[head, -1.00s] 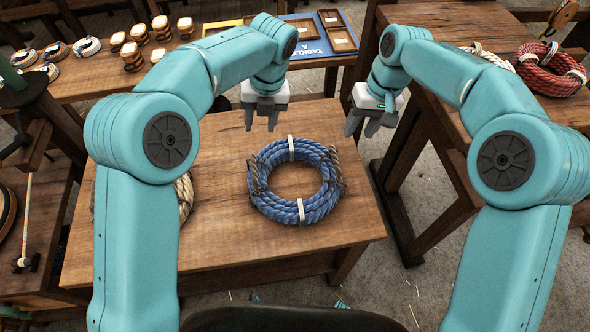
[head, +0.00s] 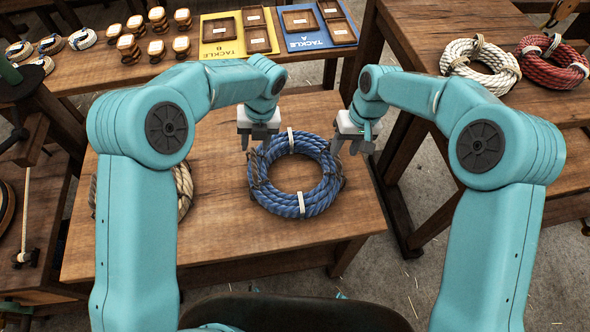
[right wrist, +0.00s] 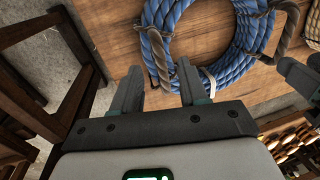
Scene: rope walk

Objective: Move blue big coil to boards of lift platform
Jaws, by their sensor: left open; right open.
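The blue big coil (head: 328,190) lies flat on a wooden table (head: 235,235), bound with white bands and brown lashings at its sides. My left gripper (head: 252,146) is open and empty above the coil's upper left edge. My right gripper (head: 352,150) is open and empty beside the coil's upper right edge. In the right wrist view, the open fingers (right wrist: 158,92) point toward the coil (right wrist: 170,50), with one brown lashing near and between them. Contact with the coil cannot be told. I cannot identify the lift platform's boards in these views.
A tan coil (head: 184,190) lies on the same table, partly behind my left arm. A white coil (head: 480,62) and a red coil (head: 553,65) lie on the right bench. Yellow (head: 235,48) and blue (head: 300,40) tackle boards with trays lie on the back bench.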

